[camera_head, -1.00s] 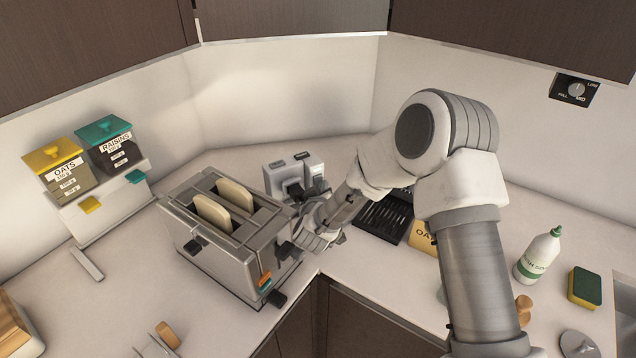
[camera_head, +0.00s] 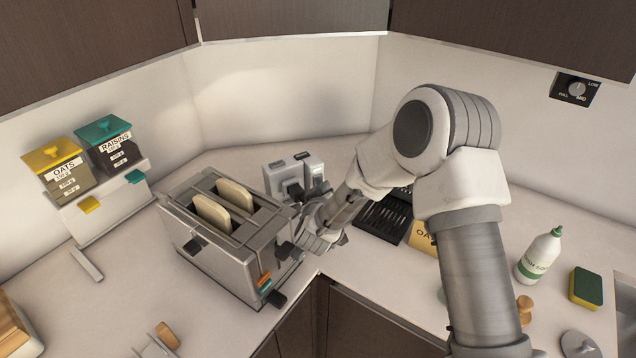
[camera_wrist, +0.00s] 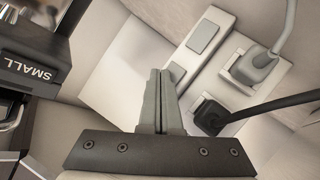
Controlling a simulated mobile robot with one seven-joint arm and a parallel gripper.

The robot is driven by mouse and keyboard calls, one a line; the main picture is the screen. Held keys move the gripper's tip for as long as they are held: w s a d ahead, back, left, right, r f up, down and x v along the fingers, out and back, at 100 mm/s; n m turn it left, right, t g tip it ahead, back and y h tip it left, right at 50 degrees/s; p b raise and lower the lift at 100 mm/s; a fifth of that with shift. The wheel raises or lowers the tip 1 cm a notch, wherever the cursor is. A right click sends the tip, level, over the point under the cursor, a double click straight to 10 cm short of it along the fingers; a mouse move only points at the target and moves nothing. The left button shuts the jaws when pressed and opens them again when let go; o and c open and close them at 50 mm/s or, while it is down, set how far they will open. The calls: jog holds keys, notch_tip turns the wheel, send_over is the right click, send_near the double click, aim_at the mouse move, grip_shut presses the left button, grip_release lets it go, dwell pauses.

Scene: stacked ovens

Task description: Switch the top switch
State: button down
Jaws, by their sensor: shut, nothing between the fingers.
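A pale socket block stands behind the toaster, at the back of the counter in the head view (camera_head: 293,172). It fills the middle of the wrist view (camera_wrist: 125,75) and has two grey rocker switches, one higher in that view (camera_wrist: 203,37) and one lower (camera_wrist: 176,73). A grey plug (camera_wrist: 252,66) and a black plug (camera_wrist: 210,114) sit in it beside the switches. My gripper (camera_wrist: 165,73) is shut and empty, its tips beside the lower switch in the wrist view. I cannot tell whether they touch it. In the head view its fingertips are hard to make out beside the toaster.
The toaster (camera_head: 222,262) with bread slices stands close left of my gripper. A black tray (camera_head: 384,218) and a yellow pack (camera_head: 422,239) lie to the right. In the wrist view, a dark object labelled SMALL (camera_wrist: 27,65) is at the upper left.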

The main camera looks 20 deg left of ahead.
jog(key=s+d, duration=0.1)
jog(key=d, duration=0.1)
jog(key=s+d, duration=0.1)
jog(key=s, duration=0.1)
jog(key=shift+s+d+r, duration=0.25)
jog(key=shift+d+r, duration=0.1)
dwell(0.4)
